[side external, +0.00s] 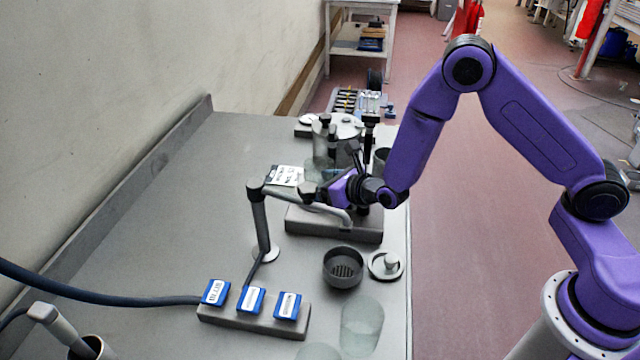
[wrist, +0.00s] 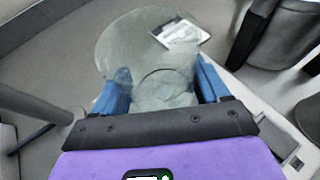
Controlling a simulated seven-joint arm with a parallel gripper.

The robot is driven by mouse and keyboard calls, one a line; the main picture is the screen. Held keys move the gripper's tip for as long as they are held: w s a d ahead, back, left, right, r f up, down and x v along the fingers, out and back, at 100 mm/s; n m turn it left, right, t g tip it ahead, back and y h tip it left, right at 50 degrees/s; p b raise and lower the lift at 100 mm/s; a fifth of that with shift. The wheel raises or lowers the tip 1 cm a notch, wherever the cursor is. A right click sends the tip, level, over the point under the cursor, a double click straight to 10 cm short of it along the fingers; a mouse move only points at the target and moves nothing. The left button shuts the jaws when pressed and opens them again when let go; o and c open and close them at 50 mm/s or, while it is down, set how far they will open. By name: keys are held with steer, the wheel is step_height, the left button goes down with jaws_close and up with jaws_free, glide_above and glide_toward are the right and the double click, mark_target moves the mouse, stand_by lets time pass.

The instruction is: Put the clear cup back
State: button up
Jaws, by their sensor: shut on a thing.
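My gripper (wrist: 162,86) is shut on a clear cup (wrist: 145,50), with one blue finger on each side of it. The cup's wide rim faces away from the wrist. In the side external view my gripper (side external: 328,174) is over the bench beside the grey post's bent arm, and the held cup is hard to make out there. Another clear cup (side external: 361,325) stands at the bench's near right edge. A further clear cup (side external: 318,352) is cut off by the frame's bottom edge.
A grey post (side external: 261,225) with a bent arm stands close to my gripper. A dark perforated bowl (side external: 344,268), a round lid (side external: 386,265) and a block with blue tags (side external: 252,315) are nearer. A white card (side external: 285,175) is left of my gripper. The bench's left part is clear.

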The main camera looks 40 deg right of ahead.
steer(key=shift+f, duration=0.15)
steer(key=o, duration=1.1)
steer(key=v, duration=1.2)
steer(key=shift+s, duration=0.1)
steer(key=s+d+r+m+g+h, duration=0.1)
steer(key=s+d+r+m+h, duration=0.25)
steer(key=d+m+h, duration=0.35)
steer(key=s+d+r+m+g+h, duration=0.2)
steer(key=s+d+r+m+h, duration=0.15)
steer(key=d+m, duration=0.35)
steer(key=s+a+m+g+y, duration=0.3)
steer(key=s+m+g+y, duration=0.1)
steer(key=s, duration=0.6)
steer(key=s+a+r+m+g+y, duration=0.1)
steer(key=s+a+m+g+y, duration=0.2)
steer(key=s+m, duration=0.5)
steer(key=s+a+g, duration=0.1)
steer(key=s+g, duration=0.1)
steer(key=shift+r+g+y, duration=0.2)
steer(key=shift+g+y, duration=0.15)
steer(key=shift+g, duration=0.05)
